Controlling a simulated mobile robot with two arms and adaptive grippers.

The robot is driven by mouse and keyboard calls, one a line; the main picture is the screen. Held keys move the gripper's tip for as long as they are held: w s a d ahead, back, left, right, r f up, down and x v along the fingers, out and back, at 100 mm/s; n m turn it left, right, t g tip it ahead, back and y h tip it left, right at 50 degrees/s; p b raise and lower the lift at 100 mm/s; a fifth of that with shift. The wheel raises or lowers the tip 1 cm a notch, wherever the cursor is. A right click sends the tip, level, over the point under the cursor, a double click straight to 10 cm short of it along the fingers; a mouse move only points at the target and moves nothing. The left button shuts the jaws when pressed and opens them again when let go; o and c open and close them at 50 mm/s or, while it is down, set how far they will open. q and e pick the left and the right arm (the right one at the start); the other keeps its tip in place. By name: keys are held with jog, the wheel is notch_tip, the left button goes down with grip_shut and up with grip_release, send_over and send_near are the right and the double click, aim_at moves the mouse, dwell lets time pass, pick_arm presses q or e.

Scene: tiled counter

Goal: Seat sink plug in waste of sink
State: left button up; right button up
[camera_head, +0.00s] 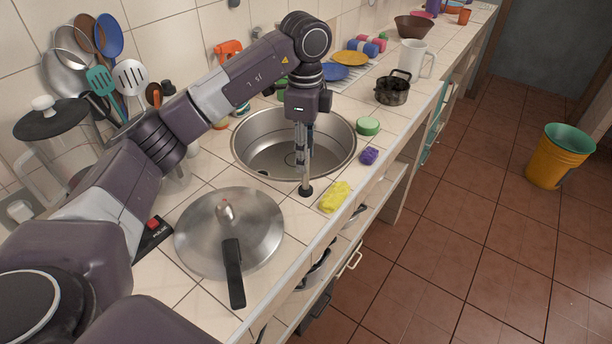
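The steel round sink (253,134) is set into the tiled counter. Its bottom shows a faint ring (288,159), partly behind my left gripper, and a small dark spot at the near left; I cannot tell for sure which is the waste. A small black disc, seemingly the sink plug (306,192), is on the counter at the sink's near rim. My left gripper (305,181) points straight down, its fingertips right at the top of the plug. The fingers look close together, but whether they grip it is unclear. My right gripper is out of view.
A lidded steel pan (205,232) stands left of the plug, its handle towards the counter's front edge. A yellow cloth (335,197), a purple sponge (369,156) and a green-topped round item (368,126) lie to the right. A black pot (392,92) stands beyond.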

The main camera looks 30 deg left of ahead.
pick_arm(q)
jog(key=p, duration=0.2)
send_over(306, 189)
jog(key=f, duration=0.4)
jog(key=shift+w+a+f, duration=0.3)
jog(key=shift+f, duration=0.6)
jog(key=shift+c, duration=1)
jog(key=shift+w, duration=0.1)
grip_shut()
